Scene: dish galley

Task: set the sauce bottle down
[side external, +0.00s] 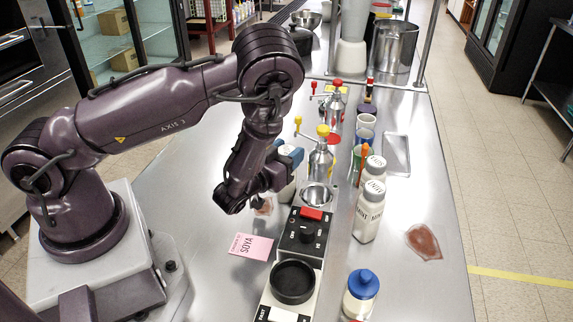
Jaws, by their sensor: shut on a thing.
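My gripper (272,180) is low over the left-middle of the steel counter. It is shut on a pale bottle (287,190) with a blue cap (291,155), which I take to be the sauce bottle. The gripper hides much of the bottle, and I cannot tell whether its base touches the counter. A pink card reading "SOYA" (251,246) lies on the counter in front of the gripper, to the left of the black-and-white appliance.
The appliance (303,237) with a red switch stands close to the right. Labelled white shakers (369,212), another blue-capped bottle (360,294) and metal dispensers (321,160) stand nearby. A brown spill (424,242) lies at the right. Counter left of the card is clear.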

